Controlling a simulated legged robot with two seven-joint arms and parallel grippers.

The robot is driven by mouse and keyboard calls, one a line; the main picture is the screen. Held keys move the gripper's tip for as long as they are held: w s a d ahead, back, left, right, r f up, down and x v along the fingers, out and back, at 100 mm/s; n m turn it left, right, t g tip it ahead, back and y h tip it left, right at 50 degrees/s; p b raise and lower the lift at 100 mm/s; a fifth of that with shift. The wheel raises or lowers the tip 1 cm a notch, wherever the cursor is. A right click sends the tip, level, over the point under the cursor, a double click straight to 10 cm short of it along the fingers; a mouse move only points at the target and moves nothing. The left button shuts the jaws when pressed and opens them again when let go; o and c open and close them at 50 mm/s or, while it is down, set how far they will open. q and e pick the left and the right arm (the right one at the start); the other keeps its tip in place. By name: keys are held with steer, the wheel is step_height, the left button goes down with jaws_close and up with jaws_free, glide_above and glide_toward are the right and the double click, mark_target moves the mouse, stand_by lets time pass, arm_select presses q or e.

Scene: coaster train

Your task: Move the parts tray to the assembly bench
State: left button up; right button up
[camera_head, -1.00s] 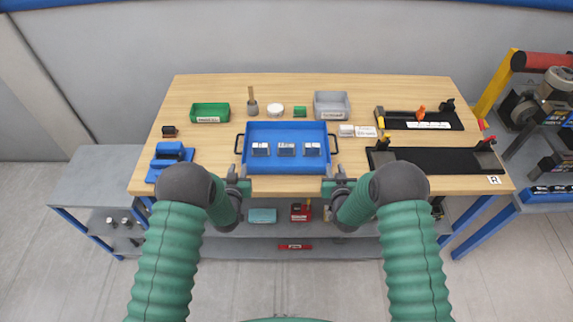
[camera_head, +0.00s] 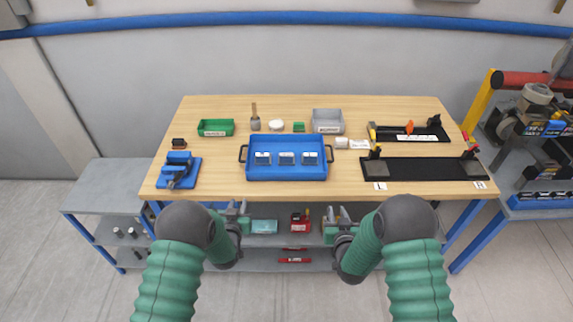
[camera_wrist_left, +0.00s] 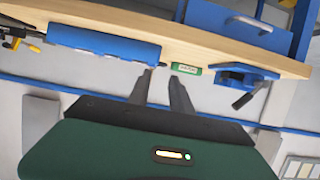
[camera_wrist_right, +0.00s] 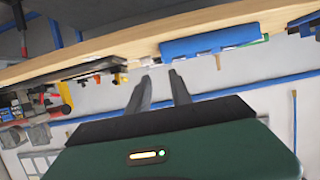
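The blue parts tray (camera_head: 286,174) lies flat on the wooden-topped bench (camera_head: 222,180), near its front edge. Several small pale-topped parts sit in a row inside it. It has a dark handle at each side. My left gripper (camera_head: 232,210) is in front of the bench edge, near the tray's front left, apart from it. In the left wrist view its fingers (camera_wrist_left: 162,73) are spread with nothing between them. My right gripper (camera_head: 337,216) is likewise in front of the edge near the tray's front right. Its fingers (camera_wrist_right: 160,74) are spread and empty.
A blue clamp-like fixture (camera_head: 178,172) is left of the tray. A green bin (camera_head: 216,128) and grey bin (camera_head: 328,121) stand behind. Black boards (camera_head: 425,168) lie at right. A lower shelf (camera_head: 280,240) and a cluttered side cart (camera_head: 530,200) are also near.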

arm_select(q)
steer(key=shift+r, duration=0.1)
arm_select(e)
steer(key=v, duration=0.6)
steer(key=shift+s+r, duration=0.25)
steer(key=shift+s, duration=0.1)
